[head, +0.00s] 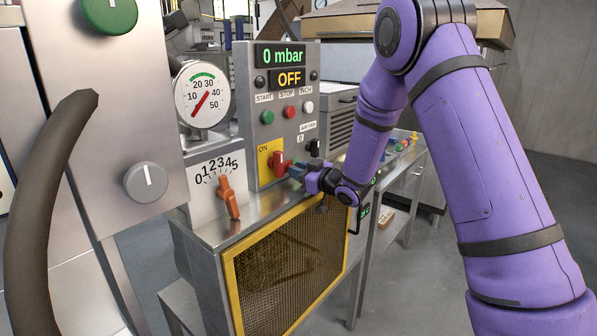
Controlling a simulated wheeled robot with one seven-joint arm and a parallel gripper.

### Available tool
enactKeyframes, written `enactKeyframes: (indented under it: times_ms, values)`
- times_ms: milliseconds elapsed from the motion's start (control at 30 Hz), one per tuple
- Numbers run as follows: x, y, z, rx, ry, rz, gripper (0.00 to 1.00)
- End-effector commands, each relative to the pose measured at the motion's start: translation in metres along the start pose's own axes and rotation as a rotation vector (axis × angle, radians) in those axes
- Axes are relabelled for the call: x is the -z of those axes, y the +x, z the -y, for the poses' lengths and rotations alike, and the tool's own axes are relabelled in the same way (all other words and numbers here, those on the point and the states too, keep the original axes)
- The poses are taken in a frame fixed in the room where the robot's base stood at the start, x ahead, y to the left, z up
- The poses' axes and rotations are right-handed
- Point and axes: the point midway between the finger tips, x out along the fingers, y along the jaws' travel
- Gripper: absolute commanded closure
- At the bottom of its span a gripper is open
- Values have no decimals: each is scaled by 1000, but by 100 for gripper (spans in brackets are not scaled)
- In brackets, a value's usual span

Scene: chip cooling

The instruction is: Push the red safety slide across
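The red safety slide (279,164) sits on a yellow plate (264,157) low on the grey control panel. The word ON shows at the plate's upper left, left of the slide. My gripper (294,170) reaches in from the right, low, with its tip just at the right side of the slide. I cannot tell whether it touches. The fingers are small and dark, and their gap does not show clearly. My purple arm comes down from the upper right.
The panel displays (279,55) read 0 mbar and OFF. An orange lever (228,197) on a numbered dial stands left of the slide. A round gauge (202,94) is above it. A yellow-framed mesh guard (290,262) lies below. A dark curved handle (40,200) is at far left.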

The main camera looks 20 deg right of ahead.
Motion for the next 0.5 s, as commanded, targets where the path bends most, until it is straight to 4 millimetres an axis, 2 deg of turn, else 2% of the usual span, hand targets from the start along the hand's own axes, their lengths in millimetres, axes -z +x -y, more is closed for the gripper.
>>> enactKeyframes:
  times_ms: [133,300,500]
  values:
    - [1,0,4,0,1,-1,100]
    - [4,0,18,1,1,0,100]
    - [4,0,20,4,1,0,100]
